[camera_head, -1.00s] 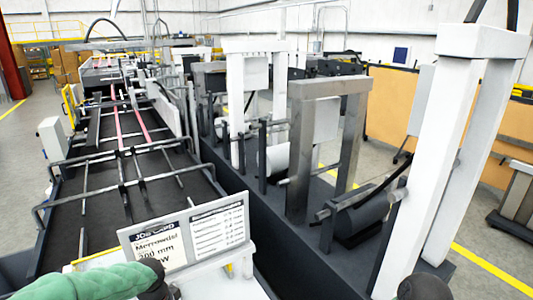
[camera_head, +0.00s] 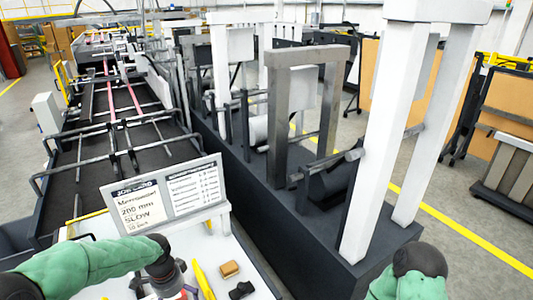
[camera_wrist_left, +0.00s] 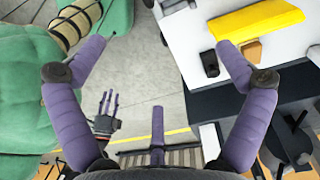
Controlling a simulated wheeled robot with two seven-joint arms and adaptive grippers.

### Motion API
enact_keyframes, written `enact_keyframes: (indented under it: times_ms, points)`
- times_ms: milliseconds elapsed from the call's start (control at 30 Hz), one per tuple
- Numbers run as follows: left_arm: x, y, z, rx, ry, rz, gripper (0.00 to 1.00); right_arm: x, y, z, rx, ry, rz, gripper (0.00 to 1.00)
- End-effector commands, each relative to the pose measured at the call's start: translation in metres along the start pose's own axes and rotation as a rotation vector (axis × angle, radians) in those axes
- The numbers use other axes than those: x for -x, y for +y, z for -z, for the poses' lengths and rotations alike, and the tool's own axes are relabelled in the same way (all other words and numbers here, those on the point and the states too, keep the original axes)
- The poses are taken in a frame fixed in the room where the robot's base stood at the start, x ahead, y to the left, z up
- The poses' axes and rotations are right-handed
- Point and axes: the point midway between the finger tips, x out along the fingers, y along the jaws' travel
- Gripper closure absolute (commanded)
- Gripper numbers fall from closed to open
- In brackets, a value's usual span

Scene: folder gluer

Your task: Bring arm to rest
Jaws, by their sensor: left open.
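My left arm (camera_head: 85,262) comes in from the lower left in the head view, its forearm bent toward the white table. In the left wrist view my left gripper (camera_wrist_left: 160,52) has its purple fingers spread wide with nothing between them. Floor shows between the fingers, and one finger appears near the table edge in the picture. My right arm (camera_head: 410,280) shows only as a green link and dark joint at the lower right. Its gripper (camera_wrist_left: 108,100) appears small in the left wrist view, fingers straight and apart, with nothing seen in it.
The white table (camera_head: 225,250) holds a job card sign (camera_head: 170,198), a yellow object (camera_head: 203,281), a brown block (camera_head: 229,270) and a black item (camera_head: 241,290). The folder gluer (camera_head: 115,150) and its frames (camera_head: 300,110) stand beyond.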

Motion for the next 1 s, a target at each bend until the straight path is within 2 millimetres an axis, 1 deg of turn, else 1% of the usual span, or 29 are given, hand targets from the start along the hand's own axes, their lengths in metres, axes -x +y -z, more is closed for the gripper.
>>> enact_keyframes:
  times_ms: [33, 267, 367, 467, 567, 600, 633, 800, 900, 1000]
  points:
    - [-0.008, 0.003, 0.002, 0.013, 0.006, -0.011, 0.0, 0.0, 0.0, 0.0, 0.001, 0.0, 0.0, 0.6]
    - [-0.045, 0.019, 0.015, 0.108, 0.051, -0.053, 0.0, 0.0, 0.0, 0.0, 0.001, 0.0, 0.0, 0.6]
    - [-0.066, 0.03, 0.021, 0.166, 0.074, -0.08, 0.0, 0.0, 0.0, 0.0, 0.001, 0.0, 0.0, 0.6]
    - [-0.091, 0.044, 0.027, 0.245, 0.098, -0.114, 0.0, 0.0, 0.0, 0.0, 0.001, 0.0, 0.0, 0.6]
    - [-0.123, 0.065, 0.034, 0.357, 0.126, -0.157, 0.0, 0.0, 0.0, 0.0, 0.001, 0.0, 0.0, 0.6]
    - [-0.136, 0.075, 0.036, 0.411, 0.135, -0.176, 0.0, 0.0, 0.0, 0.0, 0.001, 0.0, 0.0, 0.6]
    - [-0.146, 0.083, 0.037, 0.455, 0.141, -0.191, 0.0, 0.0, 0.0, 0.0, 0.001, 0.0, 0.0, 0.6]
    - [-0.195, 0.128, 0.039, 0.706, 0.161, -0.258, 0.0, 0.0, 0.0, 0.0, 0.001, 0.0, 0.0, 0.6]
    - [-0.217, 0.152, 0.037, 0.848, 0.158, -0.286, 0.0, 0.0, 0.0, 0.0, 0.001, 0.0, 0.0, 0.6]
    - [-0.233, 0.172, 0.032, 0.967, 0.152, -0.302, 0.0, 0.0, 0.0, 0.0, 0.001, 0.0, 0.0, 0.6]
